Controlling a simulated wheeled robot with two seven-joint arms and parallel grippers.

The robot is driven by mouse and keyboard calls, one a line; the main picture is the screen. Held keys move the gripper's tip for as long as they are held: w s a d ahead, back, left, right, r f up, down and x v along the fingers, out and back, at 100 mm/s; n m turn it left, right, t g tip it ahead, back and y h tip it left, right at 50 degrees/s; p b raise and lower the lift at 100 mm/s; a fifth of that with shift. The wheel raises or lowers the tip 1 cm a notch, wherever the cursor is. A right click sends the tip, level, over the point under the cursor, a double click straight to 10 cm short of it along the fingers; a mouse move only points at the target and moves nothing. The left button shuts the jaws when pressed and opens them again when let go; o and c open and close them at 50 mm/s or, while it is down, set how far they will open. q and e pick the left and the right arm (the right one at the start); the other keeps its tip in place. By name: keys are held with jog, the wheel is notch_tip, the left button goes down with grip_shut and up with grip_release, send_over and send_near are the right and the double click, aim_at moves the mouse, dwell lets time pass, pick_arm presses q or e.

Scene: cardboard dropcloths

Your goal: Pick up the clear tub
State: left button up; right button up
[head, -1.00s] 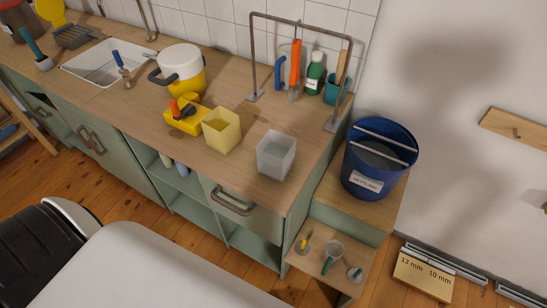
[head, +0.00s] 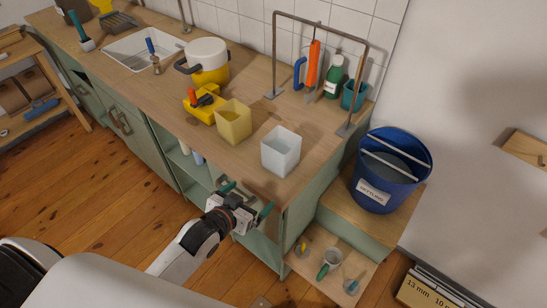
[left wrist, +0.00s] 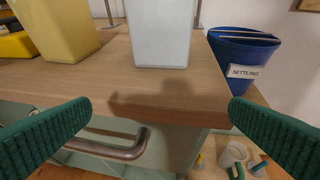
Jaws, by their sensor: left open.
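The clear tub (head: 281,153) is a translucent, square, open-topped container standing upright near the front right of the wooden counter. It also shows in the left wrist view (left wrist: 160,35), at the top middle, with its upper part cut off. My left gripper (head: 246,199) is open and empty in front of the counter's front edge, lower than the tub and apart from it. In the left wrist view its two green fingers (left wrist: 168,133) are spread wide, with the counter edge and a drawer handle beyond them. My right gripper is not in view.
A yellow tub (head: 234,122) stands close to the left of the clear tub. A metal frame (head: 321,26) rises behind. A blue bucket labelled SETTLING (head: 383,178) stands to the right on a lower step. A drawer handle (left wrist: 115,147) juts out below the counter edge.

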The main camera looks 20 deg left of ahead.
aim_at(271, 150)
pick_arm(q)
jog(key=w+r+t+h, duration=0.1)
jog(key=w+r, duration=0.1)
jog(key=w, duration=0.1)
jog(key=w+d+r+t+h+p, duration=0.1)
jog(key=w+r+t, duration=0.1)
jog(key=w, duration=0.2)
jog(key=w+r+m+t+h, duration=0.1)
jog(key=w+r, duration=0.1)
jog(key=w, duration=0.2)
jog(key=shift+w+d+r+t+p, duration=0.1)
jog(key=shift+d+r+t+p, duration=0.15)
jog(key=shift+d+t+p, duration=0.15)
jog(key=p+x, duration=0.1)
jog(key=x, duration=0.3)
jog(key=shift+w+d+r+p, duration=0.15)
jog(key=shift+w+p, duration=0.2)
jog(key=shift+p, duration=0.05)
jog(key=shift+w+d, duration=0.1)
jog(key=shift+w, duration=0.2)
jog(key=shift+s, duration=0.15)
jog(key=c, duration=1.8)
jog(key=shift+r, duration=0.1)
